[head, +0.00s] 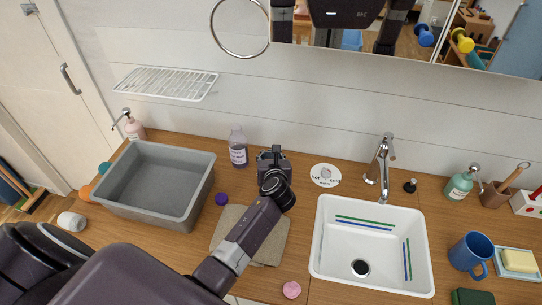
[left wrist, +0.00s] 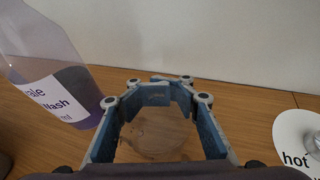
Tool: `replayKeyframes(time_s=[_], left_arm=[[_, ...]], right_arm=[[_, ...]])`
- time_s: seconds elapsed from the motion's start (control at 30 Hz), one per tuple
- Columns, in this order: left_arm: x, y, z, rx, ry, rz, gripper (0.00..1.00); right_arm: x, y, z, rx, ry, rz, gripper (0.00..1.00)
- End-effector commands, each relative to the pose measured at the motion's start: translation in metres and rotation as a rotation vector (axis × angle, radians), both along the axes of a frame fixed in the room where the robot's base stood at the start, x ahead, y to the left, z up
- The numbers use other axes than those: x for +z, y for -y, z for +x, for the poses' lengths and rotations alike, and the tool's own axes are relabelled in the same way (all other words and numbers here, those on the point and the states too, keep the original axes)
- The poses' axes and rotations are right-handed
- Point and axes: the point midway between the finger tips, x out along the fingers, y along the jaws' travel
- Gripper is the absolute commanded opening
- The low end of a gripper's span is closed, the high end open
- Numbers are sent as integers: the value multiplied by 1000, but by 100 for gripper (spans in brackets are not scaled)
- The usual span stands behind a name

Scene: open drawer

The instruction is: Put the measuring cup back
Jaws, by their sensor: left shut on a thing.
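My left gripper (head: 272,158) is over the wooden counter near the back wall. In the left wrist view my left gripper (left wrist: 165,88) is shut on a clear, see-through round thing, which looks like the measuring cup (left wrist: 158,132). Its outline is faint, and I cannot tell whether it touches the counter. In the head view the gripper hides it. A bottle of purple liquid (head: 238,150) stands upright just left of the gripper; its labelled side also shows in the left wrist view (left wrist: 62,95). My right gripper is not in view.
A purple cap-like piece (head: 222,199) lies beside a beige cloth (head: 268,248). A grey basin (head: 204,190) stands left, a white sink (head: 345,275) right. A round printed disc (head: 325,175) lies right of the gripper. A wire rack (head: 165,82) juts from the wall.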

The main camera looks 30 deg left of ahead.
Motion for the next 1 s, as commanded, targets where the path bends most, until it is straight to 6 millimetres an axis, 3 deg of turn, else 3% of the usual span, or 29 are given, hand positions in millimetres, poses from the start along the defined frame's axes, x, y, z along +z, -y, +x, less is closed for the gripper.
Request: replayKeyframes(time_s=[0.1,0.5,0.53,0.8,1.0], left_arm=[[-12,1,0,-1,1,-1,0],[-16,0,0,-1,1,1,0],[-15,1,0,-1,1,0,18],[-15,1,0,-1,2,-1,47],[-15,1,0,-1,2,-1,51]], right_arm=[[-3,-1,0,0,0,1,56],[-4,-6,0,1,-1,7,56],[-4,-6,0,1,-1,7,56],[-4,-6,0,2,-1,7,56],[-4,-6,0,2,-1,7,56]])
